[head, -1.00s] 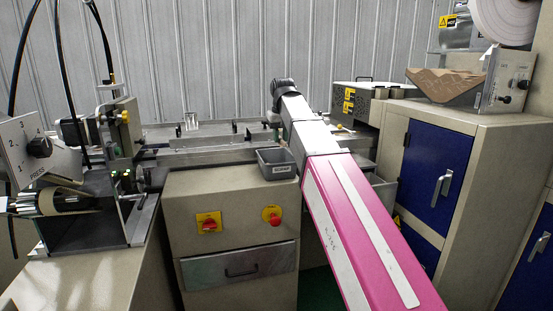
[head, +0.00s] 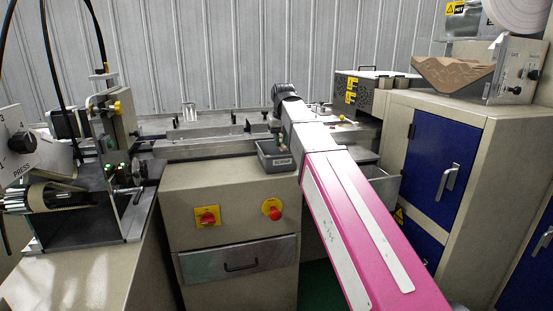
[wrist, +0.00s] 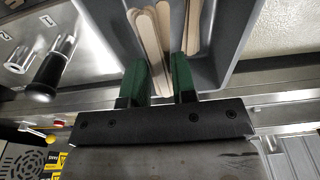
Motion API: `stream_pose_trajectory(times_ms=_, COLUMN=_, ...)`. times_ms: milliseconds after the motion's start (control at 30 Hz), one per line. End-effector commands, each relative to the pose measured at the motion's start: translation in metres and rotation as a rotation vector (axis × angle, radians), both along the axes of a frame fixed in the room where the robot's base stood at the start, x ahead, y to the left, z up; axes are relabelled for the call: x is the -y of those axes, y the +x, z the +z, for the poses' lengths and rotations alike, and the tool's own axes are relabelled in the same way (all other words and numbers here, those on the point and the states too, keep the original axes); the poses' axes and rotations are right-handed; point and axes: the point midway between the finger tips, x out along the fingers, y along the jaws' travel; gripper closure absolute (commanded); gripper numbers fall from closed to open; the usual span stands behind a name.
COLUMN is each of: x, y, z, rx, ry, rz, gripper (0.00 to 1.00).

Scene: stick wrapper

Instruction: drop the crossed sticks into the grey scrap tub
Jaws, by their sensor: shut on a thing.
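The grey scrap tub (head: 277,163), with a label on its front, sits on top of the beige cabinet in the head view. Its grey wall (wrist: 232,30) also shows at the top of the wrist view. My gripper (wrist: 159,62) has green fingers and is over the tub. It is shut on pale wooden sticks (wrist: 150,35) that fan apart at an angle, their tips inside the tub's outline. More pale sticks (wrist: 192,28) show just right of the fingers; whether they lie in the tub or are held, I cannot tell. In the head view the fingers are small and dark.
A metal machine bed (head: 200,146) runs behind the tub. The cabinet front has a red knob (head: 275,213) and a red switch (head: 207,217). A black-handled part (wrist: 48,78) is left of the gripper in the wrist view. A blue-doored cabinet (head: 443,165) stands at right.

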Motion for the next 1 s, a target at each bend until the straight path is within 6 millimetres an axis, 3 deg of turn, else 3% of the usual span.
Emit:
stream_pose_trajectory(times_ms=267, x=0.000, y=0.000, z=-0.002, rx=0.000, ry=0.000, rz=0.000, gripper=0.97)
stream_pose_trajectory(times_ms=300, x=0.000, y=0.000, z=-0.002, rx=0.000, ry=0.000, rz=0.000, gripper=0.62)
stream_pose_trajectory(times_ms=367, x=0.000, y=0.000, z=-0.002, rx=0.000, ry=0.000, rz=0.000, gripper=0.45)
stream_pose_trajectory(times_ms=733, x=0.000, y=0.000, z=0.002, rx=0.001, ry=0.000, rz=0.000, gripper=0.45)
stream_pose_trajectory(times_ms=1000, x=0.001, y=-0.003, z=0.039, rx=0.002, ry=0.001, rz=0.000, gripper=0.45)
